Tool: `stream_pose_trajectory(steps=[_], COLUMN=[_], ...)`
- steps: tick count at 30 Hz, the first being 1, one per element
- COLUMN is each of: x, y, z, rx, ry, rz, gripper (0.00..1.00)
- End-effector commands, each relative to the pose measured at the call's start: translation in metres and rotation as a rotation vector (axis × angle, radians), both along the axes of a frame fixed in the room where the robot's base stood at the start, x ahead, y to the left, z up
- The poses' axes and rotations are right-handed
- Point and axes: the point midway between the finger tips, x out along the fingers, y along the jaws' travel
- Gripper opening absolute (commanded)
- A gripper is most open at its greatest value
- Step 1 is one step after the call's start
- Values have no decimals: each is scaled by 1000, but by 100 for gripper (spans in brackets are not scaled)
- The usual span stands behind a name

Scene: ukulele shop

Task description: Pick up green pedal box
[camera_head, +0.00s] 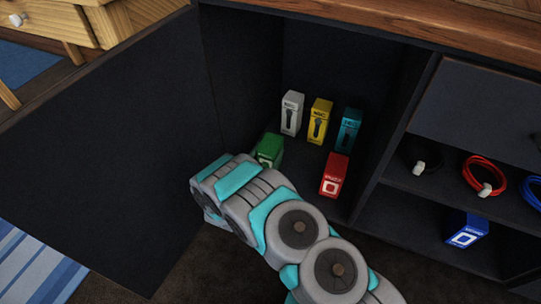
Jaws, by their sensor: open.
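The green pedal box (269,149) stands inside the open dark cabinet, at the left front of its floor. Its lower part is hidden behind my arm. My arm reaches from the bottom right up toward the cabinet opening. My gripper (212,218) shows only as a small grey part at the arm's far end, to the left of and below the green box in the picture. Its fingertips are mostly hidden, and nothing is seen held. I cannot tell how far it is from the box.
A white box (292,113), a yellow box (320,121) and a teal box (349,129) stand behind. A red box (335,175) stands right of the green one. The open cabinet door (100,150) fills the left. Right shelves hold cables (483,175) and a blue box (467,231).

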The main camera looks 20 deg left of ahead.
Motion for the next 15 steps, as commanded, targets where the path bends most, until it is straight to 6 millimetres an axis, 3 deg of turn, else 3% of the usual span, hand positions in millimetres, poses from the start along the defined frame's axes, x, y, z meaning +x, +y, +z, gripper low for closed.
stream_pose_trajectory(steps=[9,15], x=[41,48], y=[-5,-4], z=[-3,-3], rx=[1,0], ry=[0,2], rz=[-2,1], gripper=[100,100])
